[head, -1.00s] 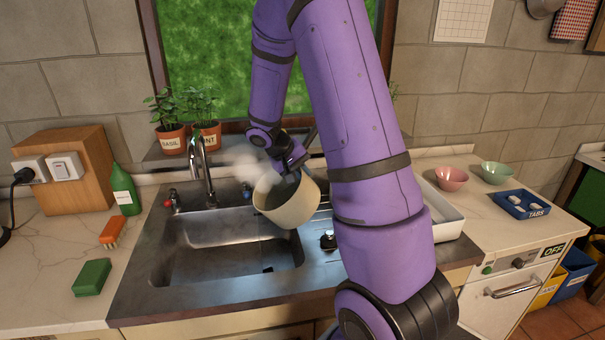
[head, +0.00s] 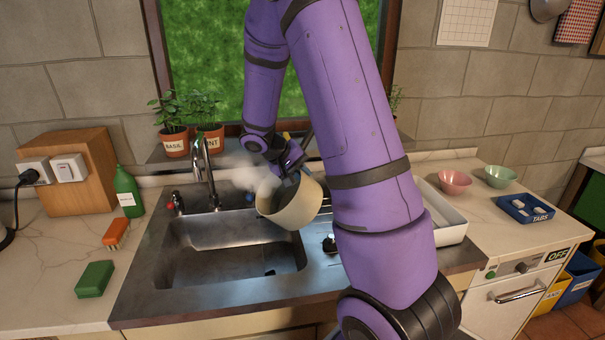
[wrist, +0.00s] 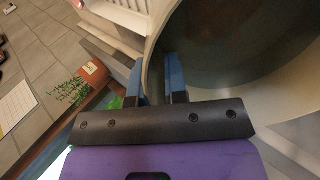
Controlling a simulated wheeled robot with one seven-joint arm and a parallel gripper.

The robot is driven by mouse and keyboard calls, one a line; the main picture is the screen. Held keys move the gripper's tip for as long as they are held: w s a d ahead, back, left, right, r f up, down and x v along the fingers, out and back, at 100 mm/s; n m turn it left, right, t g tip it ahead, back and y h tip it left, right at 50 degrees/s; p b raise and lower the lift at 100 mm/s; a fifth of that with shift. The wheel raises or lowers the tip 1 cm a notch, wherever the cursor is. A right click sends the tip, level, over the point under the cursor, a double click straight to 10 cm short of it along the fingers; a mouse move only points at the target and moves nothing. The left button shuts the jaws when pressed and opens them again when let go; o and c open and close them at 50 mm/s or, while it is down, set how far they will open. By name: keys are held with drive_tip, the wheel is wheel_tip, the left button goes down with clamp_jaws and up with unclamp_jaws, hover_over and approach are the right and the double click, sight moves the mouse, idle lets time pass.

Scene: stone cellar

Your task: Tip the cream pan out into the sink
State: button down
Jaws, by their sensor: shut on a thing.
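The cream pan (head: 294,207) is held in the air over the right rim of the sink (head: 212,226), tilted with its mouth toward the left. Pale steam drifts from its mouth. My gripper (head: 291,170) is shut on the pan's wall at the rim. In the wrist view, the blue fingers of my gripper (wrist: 160,82) sit on both sides of the wall of the pan (wrist: 152,62), and the grey inside shows. No stream of liquid is visible, and I cannot tell what is left inside. The sink basin looks empty apart from a small dark spot.
The tap (head: 207,170) stands behind the basin, left of the pan. A green bottle (head: 128,192), an orange brush (head: 116,233) and a green sponge (head: 94,279) are on the left counter. A white tray (head: 446,214) lies right of my arm. Herb pots (head: 174,140) stand on the sill.

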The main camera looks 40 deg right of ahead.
drive_tip(key=shift+r, duration=0.1)
drive_tip(key=shift+w+a+r+h, duration=0.2)
drive_tip(key=shift+a+r+h, duration=0.2)
drive_tip(key=shift+h, duration=0.2)
drive_tip(key=shift+a+r+g, duration=0.1)
drive_tip(key=shift+a+g, duration=0.1)
drive_tip(key=shift+g, duration=0.1)
drive_tip(key=shift+w+a+r+h, duration=0.2)
drive_tip(key=shift+a+h, duration=0.15)
drive_tip(key=shift+h, duration=0.15)
drive_tip(key=shift+a, duration=0.15)
drive_tip(key=shift+w+a+r+g+h, duration=0.2)
drive_tip(key=shift+a+g+h, duration=0.25)
drive_tip(key=shift+h, duration=0.15)
idle(0.4)
drive_tip(key=shift+w+a+r+h, duration=0.1)
drive_tip(key=shift+w+a+h, duration=0.15)
drive_tip(key=shift+a+h, duration=0.35)
